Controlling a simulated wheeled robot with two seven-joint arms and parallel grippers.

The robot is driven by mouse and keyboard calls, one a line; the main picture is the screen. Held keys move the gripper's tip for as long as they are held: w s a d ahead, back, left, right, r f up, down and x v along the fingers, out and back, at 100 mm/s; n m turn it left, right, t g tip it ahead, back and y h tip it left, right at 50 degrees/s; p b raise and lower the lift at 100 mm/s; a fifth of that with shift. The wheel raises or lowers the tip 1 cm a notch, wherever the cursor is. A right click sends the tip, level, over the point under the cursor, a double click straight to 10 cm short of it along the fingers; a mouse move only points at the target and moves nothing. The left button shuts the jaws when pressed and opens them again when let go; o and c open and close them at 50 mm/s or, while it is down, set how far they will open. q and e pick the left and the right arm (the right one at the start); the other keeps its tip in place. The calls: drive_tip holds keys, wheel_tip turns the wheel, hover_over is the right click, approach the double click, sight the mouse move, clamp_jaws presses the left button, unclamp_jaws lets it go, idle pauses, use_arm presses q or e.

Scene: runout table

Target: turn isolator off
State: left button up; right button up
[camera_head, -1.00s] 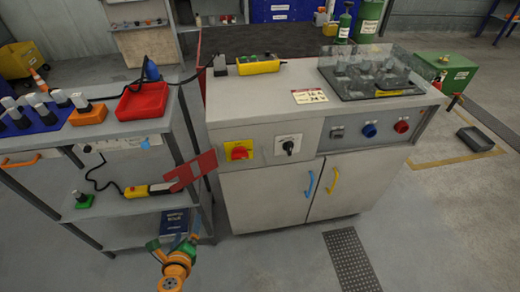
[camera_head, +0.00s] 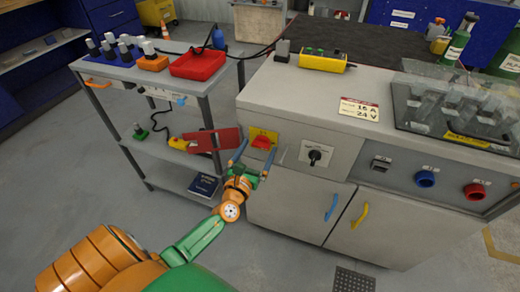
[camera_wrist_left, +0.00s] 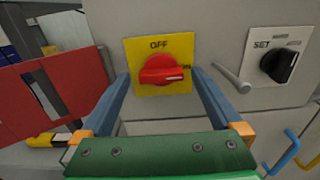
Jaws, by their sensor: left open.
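The isolator is a red rotary knob (camera_head: 262,142) on a yellow plate (camera_head: 257,133) on the grey cabinet front. In the left wrist view the red knob (camera_wrist_left: 161,70) sits mid-picture, its grip lying roughly level. "OFF" is printed above it, and a partly hidden label is at its right. My left gripper (camera_head: 258,154) is open in front of the plate, its blue fingers (camera_wrist_left: 164,85) to the left and right of the knob. I cannot tell whether a finger touches it. My right gripper is in neither current view.
A black knob (camera_head: 315,157) marked "SET" is right of the isolator. A red hinged flap (camera_head: 214,140) stands out at the left, close to the left finger. A trolley (camera_head: 130,75) stands left of the cabinet. Blue and yellow door handles (camera_head: 331,207) are below.

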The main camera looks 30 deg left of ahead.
use_arm(q)
drive_tip(key=shift+w, duration=0.35)
drive_tip(key=c, duration=1.4)
use_arm(e)
drive_tip(key=shift+d+f, duration=0.1)
drive_tip(key=shift+d, duration=0.25)
drive_tip(key=shift+f, duration=0.15)
use_arm(q)
drive_tip(key=n+b, duration=0.1)
drive_tip(key=n, duration=0.2)
drive_tip(key=shift+f+b, duration=0.15)
drive_tip(key=shift+b, duration=0.25)
drive_tip(key=n+b, duration=0.1)
drive_tip(key=n, duration=0.4)
drive_tip(key=shift+n+b, duration=0.4)
drive_tip(key=n+b, duration=0.1)
drive_tip(key=n, duration=0.3)
drive_tip(key=shift+n, duration=0.3)
drive_tip(key=n, duration=0.4)
use_arm(e)
wheel_tip(320, 180, down, 4)
drive_tip(key=shift+a+f, duration=0.1)
drive_tip(key=shift+f, duration=0.05)
use_arm(q)
drive_tip(key=shift+n, duration=0.3)
